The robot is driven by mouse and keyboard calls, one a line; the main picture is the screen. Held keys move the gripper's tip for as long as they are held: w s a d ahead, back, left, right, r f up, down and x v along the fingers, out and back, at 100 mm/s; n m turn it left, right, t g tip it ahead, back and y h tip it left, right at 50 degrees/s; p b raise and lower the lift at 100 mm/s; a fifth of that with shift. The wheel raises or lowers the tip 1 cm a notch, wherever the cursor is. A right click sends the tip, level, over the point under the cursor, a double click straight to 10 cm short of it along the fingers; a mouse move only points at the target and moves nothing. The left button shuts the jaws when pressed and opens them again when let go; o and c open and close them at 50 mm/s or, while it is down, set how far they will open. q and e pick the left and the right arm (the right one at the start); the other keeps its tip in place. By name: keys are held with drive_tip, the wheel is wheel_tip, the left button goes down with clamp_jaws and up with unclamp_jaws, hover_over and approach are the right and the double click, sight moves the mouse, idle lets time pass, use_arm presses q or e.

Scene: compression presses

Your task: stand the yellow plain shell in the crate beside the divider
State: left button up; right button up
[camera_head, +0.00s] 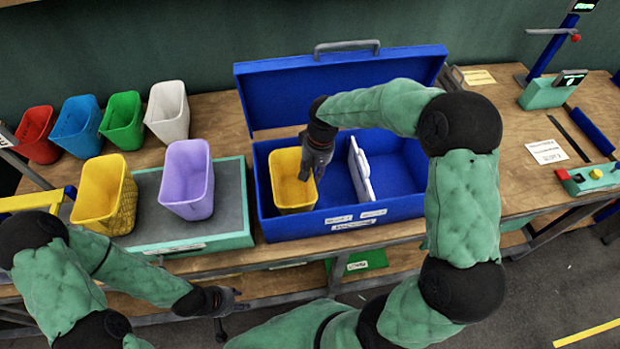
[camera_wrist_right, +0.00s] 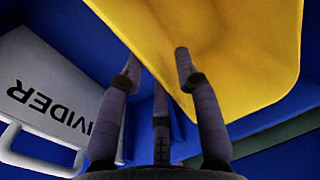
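The yellow plain shell (camera_head: 290,192) stands upright in the left part of the blue crate (camera_head: 262,180). The white divider (camera_head: 360,168) stands in the crate to its right, with a gap between them. My right gripper (camera_head: 307,172) points down at the shell's right rim. In the right wrist view its fingers (camera_wrist_right: 157,75) are spread, one in front of the yellow wall (camera_wrist_right: 235,50) and the others beside its edge. The divider (camera_wrist_right: 50,100) shows its lettering at the left there. My left gripper (camera_head: 234,312) is low in front of the bench, its fingers apart and empty.
Left of the crate, a lilac shell (camera_head: 187,180) and a patterned yellow shell (camera_head: 105,195) are at a grey-topped stand (camera_head: 232,190). Red, blue, green and white shells (camera_head: 167,110) stand behind. The crate's raised lid (camera_head: 340,85) is at the back.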

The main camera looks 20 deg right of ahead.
drive_tip(key=shift+s+d+r+p, duration=0.1)
drive_tip(key=shift+d+r+p, duration=0.15)
drive_tip(key=shift+r, duration=1.15)
drive_tip(key=shift+d+r+p, duration=0.1)
drive_tip(key=shift+r+p, duration=0.15)
drive_tip(key=shift+r, duration=1.1)
